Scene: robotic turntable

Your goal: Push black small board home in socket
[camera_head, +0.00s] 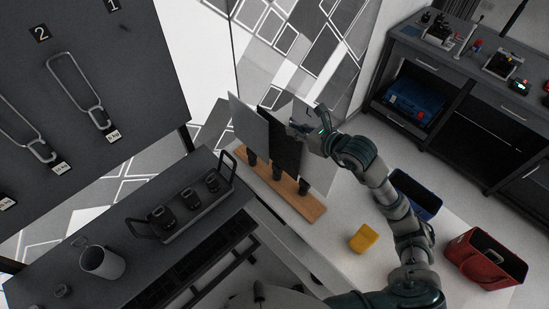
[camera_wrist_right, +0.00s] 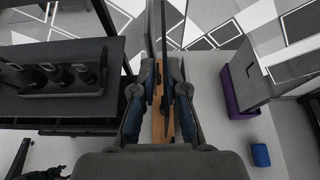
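The black small board (camera_head: 285,142) stands roughly upright between two grey boards, above a wooden base (camera_head: 300,203) with several black sockets (camera_head: 277,172). Its lower edge is near the middle socket; I cannot tell how deep it sits. My right gripper (camera_head: 305,130) is at the upper part of the boards, partly hidden behind them. In the right wrist view its two fingers (camera_wrist_right: 165,80) are spread, with a thin dark board edge (camera_wrist_right: 167,50) running between them and the wooden base (camera_wrist_right: 158,128) beyond. A gap shows beside the edge. My left gripper is not clearly seen.
The left grey board (camera_head: 249,118) stands close by. A yellow block (camera_head: 364,238), a blue bin (camera_head: 416,194) and a red bin (camera_head: 478,262) lie to the right. A rack of black weights (camera_head: 186,207) and a grey mug (camera_head: 101,262) stand on the dark left table.

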